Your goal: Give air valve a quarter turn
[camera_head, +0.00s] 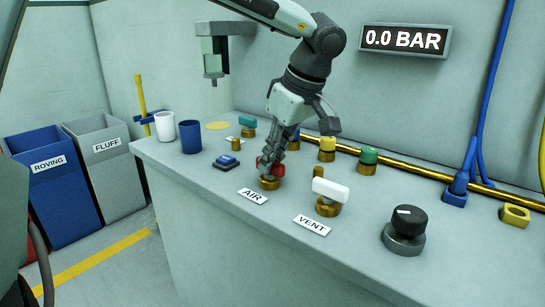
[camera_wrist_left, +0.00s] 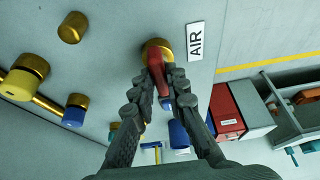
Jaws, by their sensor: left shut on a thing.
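The air valve has a red lever handle (camera_head: 262,163) on a round brass base (camera_head: 270,184), behind the AIR label (camera_head: 253,196) on the bench. My left gripper (camera_head: 270,166) reaches down from above and is shut on the red handle, hiding much of it in the head view. In the left wrist view the red handle (camera_wrist_left: 156,66) lies between the two fingers (camera_wrist_left: 160,82), running from the brass base (camera_wrist_left: 152,47) toward the palm. The AIR label (camera_wrist_left: 195,41) is beside it. The wall display (camera_head: 405,40) reads 0.0 BAR. My right gripper is not in view.
The white-handled vent valve (camera_head: 330,191) stands close to the right, with its VENT label (camera_head: 312,225) in front. A black knob (camera_head: 404,230) is further right. A blue button (camera_head: 227,162) and blue cup (camera_head: 190,137) are left. Yellow and green valves (camera_head: 368,158) stand behind.

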